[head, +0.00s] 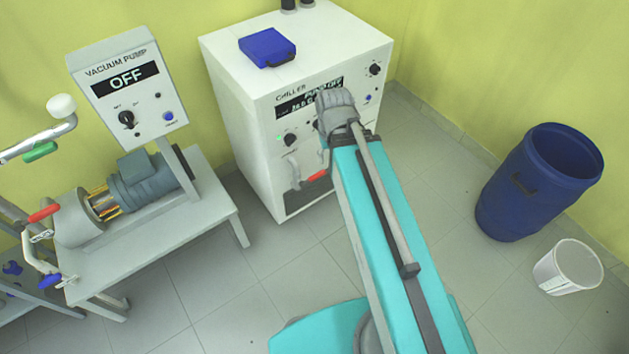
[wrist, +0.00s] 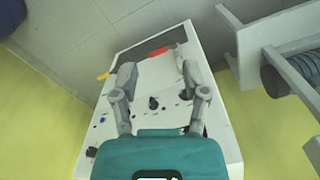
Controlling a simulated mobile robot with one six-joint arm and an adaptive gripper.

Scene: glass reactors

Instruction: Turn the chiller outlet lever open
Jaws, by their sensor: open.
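The chiller (head: 252,135) is a white cabinet with a display and knobs on its front. A red lever (head: 317,175) shows low on that front in the head view. In the wrist view the red lever (wrist: 158,52) lies just past the gap between my fingertips, with no visible contact. A yellow lever (wrist: 104,76) is to its left, outside my fingers; my arm hides it in the head view. I cannot tell which lever is the outlet's. My gripper (wrist: 158,73) is open and empty in front of the panel. In the head view my arm partly covers it.
A blue case (head: 267,48) lies on top of the chiller. The vacuum pump bench (head: 165,235), with its OFF display (head: 125,78), stands to the left. A blue drum (head: 530,185) and white bucket (head: 567,268) stand right. Floor between chiller and drum is clear.

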